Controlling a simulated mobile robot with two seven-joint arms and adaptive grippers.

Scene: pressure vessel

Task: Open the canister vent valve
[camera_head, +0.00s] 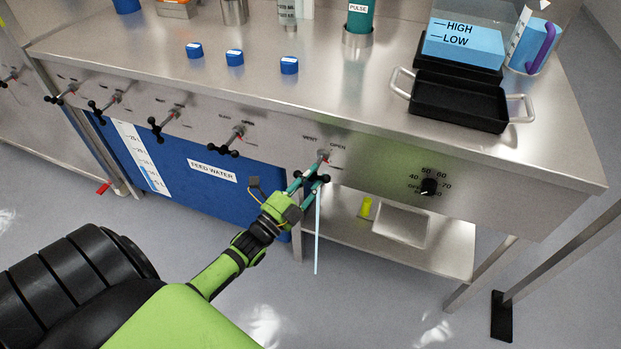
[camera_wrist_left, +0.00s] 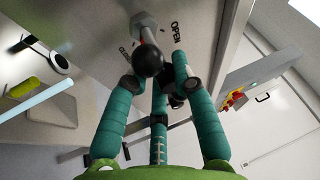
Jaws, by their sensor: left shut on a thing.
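The vent valve (camera_head: 323,157) sits on the bench's steel front panel, under the labels VENT and OPEN. Its black handle (camera_head: 325,178) has ball-ended arms, partly hidden by my fingers. My left gripper (camera_head: 314,181) has its teal fingers closed around this handle. In the left wrist view, a black ball of the valve handle (camera_wrist_left: 148,60) shows between the fingers of my left gripper (camera_wrist_left: 158,80). The word OPEN is printed beside the valve stem there. How far the handle is turned is unclear. My right gripper is not in view.
Several similar valves (camera_head: 232,143) line the panel to the left. A black dial (camera_head: 429,187) is to the right. A thin pale rod (camera_head: 317,235) hangs below the handle. A lower shelf (camera_head: 455,252) lies under the panel. A black tray (camera_head: 459,101) stands on the bench.

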